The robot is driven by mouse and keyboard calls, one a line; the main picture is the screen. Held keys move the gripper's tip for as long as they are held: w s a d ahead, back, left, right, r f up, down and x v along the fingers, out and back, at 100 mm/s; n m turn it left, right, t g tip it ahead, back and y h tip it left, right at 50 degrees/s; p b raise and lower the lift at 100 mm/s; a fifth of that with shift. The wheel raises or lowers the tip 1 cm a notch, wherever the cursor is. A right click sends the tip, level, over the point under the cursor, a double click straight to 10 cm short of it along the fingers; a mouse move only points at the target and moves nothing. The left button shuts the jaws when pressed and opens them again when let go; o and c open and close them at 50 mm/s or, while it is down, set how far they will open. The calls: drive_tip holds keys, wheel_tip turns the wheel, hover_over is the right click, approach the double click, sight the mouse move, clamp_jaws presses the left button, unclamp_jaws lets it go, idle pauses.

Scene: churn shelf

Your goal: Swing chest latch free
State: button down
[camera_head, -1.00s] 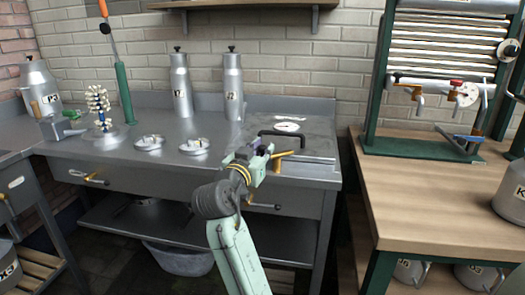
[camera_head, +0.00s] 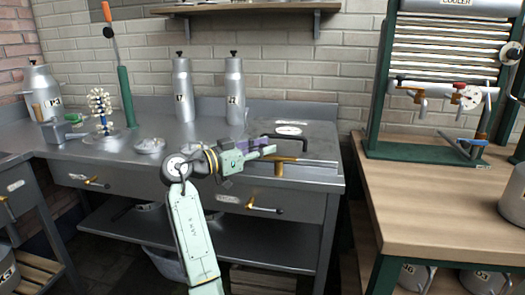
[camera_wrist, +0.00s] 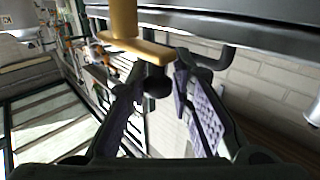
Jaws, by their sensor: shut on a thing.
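The chest (camera_head: 315,180) is a steel box with a flat lid at the right end of the metal counter. Its brass latch (camera_head: 279,168) is at the front, just under the lid edge. In the wrist view the latch (camera_wrist: 124,25) shows as a brass stem and crossbar, with a dark round knob (camera_wrist: 157,84) below the bar. My gripper (camera_head: 270,151) points right along the chest front. In the wrist view its purple-padded fingers (camera_wrist: 157,80) stand on either side of the knob and close on it. The exact contact is partly hidden.
A black lid handle (camera_head: 285,137) and a round dial (camera_head: 288,130) are on the chest top. A drawer lever (camera_head: 262,209) projects below. Two steel bottles (camera_head: 182,88) stand behind. A wooden table (camera_head: 440,200) with a cooler is at the right, across a narrow gap.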

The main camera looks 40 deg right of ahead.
drive_tip(key=shift+s+d, duration=0.1)
drive_tip(key=shift+d, duration=0.05)
drive_tip(key=c, duration=1.5)
unclamp_jaws()
drive_tip(key=shift+o, duration=0.3)
drive_tip(key=w+a, duration=0.1)
drive_tip(key=a, duration=1.1)
drive_tip(key=shift+w, duration=0.15)
